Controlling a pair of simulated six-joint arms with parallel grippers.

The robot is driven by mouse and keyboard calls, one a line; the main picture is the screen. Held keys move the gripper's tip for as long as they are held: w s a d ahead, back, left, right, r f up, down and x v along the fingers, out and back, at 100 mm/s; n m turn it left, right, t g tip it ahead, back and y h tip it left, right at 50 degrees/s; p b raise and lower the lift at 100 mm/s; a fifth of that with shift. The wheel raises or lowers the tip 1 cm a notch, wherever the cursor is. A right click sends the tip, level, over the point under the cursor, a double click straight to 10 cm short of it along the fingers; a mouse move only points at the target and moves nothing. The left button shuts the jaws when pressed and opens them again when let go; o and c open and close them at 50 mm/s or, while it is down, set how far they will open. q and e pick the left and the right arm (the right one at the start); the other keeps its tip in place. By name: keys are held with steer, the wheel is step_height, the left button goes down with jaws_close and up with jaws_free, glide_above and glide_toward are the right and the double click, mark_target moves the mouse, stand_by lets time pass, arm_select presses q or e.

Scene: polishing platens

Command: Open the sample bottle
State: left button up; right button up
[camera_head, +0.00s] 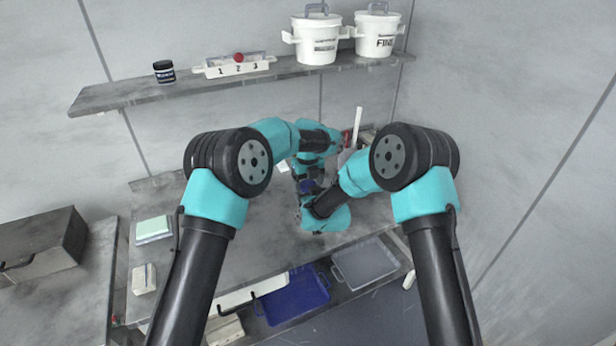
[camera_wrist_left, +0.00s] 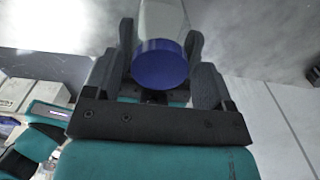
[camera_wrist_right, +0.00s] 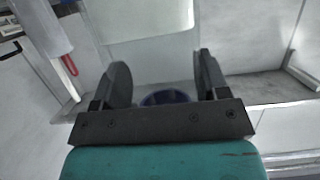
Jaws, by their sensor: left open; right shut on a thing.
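The sample bottle (camera_wrist_left: 162,15) has a pale, see-through body and a round blue cap (camera_wrist_left: 160,65). In the left wrist view the cap end faces the camera. My left gripper (camera_wrist_left: 161,28) is open, with one finger on each side of the cap. In the right wrist view, my right gripper (camera_wrist_right: 161,65) is shut on the bottle, and a blue round part (camera_wrist_right: 165,97) shows low between its fingers. Which part of the body it grips is hard to see. In the head view the arms meet over the bench, and my wrists hide most of the bottle.
A shelf (camera_head: 120,95) carries a dark jar (camera_head: 164,71), a numbered rack (camera_head: 235,66) and two white buckets (camera_head: 317,35). Below the bench are a blue tray (camera_head: 295,296) and a grey tray (camera_head: 365,264). A green pad (camera_head: 153,228) lies on the bench's left.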

arm_select(q)
steer(key=c, duration=0.9)
steer(key=shift+n, duration=1.7)
steer(key=shift+c, duration=0.2)
steer(key=o, duration=1)
steer(key=shift+r, duration=2.25)
